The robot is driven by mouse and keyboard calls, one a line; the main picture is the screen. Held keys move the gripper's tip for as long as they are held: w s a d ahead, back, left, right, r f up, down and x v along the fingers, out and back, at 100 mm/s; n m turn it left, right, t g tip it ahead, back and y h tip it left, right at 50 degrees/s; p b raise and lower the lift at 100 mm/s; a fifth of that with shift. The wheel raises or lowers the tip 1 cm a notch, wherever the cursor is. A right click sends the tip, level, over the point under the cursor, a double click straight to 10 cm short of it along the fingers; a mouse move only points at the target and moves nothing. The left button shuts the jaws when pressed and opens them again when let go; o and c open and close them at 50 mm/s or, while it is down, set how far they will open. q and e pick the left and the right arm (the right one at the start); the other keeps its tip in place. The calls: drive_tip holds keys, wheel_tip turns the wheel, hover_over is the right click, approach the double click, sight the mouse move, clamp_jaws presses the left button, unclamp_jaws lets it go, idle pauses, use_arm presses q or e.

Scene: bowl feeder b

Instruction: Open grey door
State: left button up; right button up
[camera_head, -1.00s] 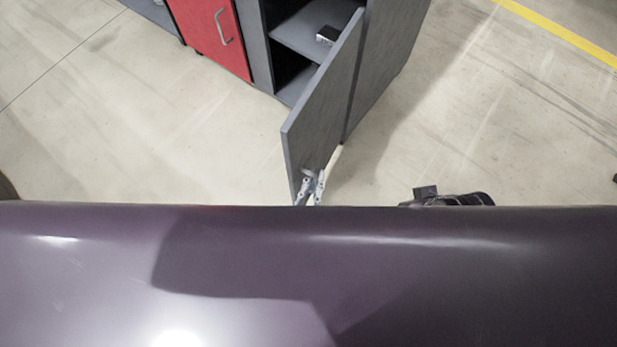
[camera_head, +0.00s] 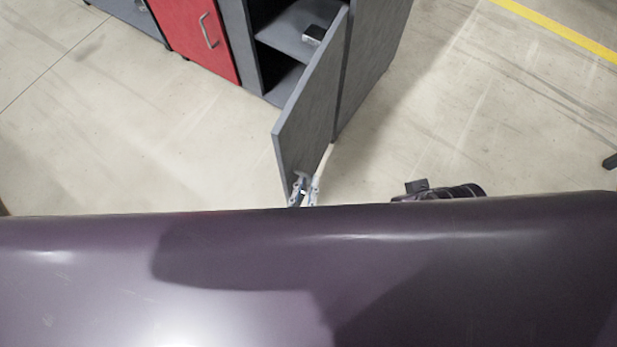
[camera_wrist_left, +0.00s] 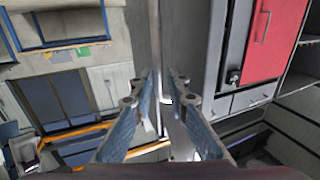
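The grey door (camera_head: 310,108) stands well swung out from its grey cabinet (camera_head: 372,62), with dark shelves showing behind it. My left gripper (camera_head: 303,188) is at the door's near lower end, partly hidden by my body. Its two fingers are apart. In the left wrist view the fingers of the left gripper (camera_wrist_left: 161,78) show a gap, with a grey panel and a thin bright bar (camera_wrist_left: 163,103) behind or between them. I cannot tell whether they touch the bar or the door.
A red door (camera_head: 196,36) with a metal handle is left of the open compartment. A small dark box (camera_head: 314,35) sits on the cabinet's shelf (camera_head: 290,32). My own dark body fills the foreground.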

use_arm(q)
drive_tip(key=v, duration=1)
drive_tip(key=shift+s, duration=0.25)
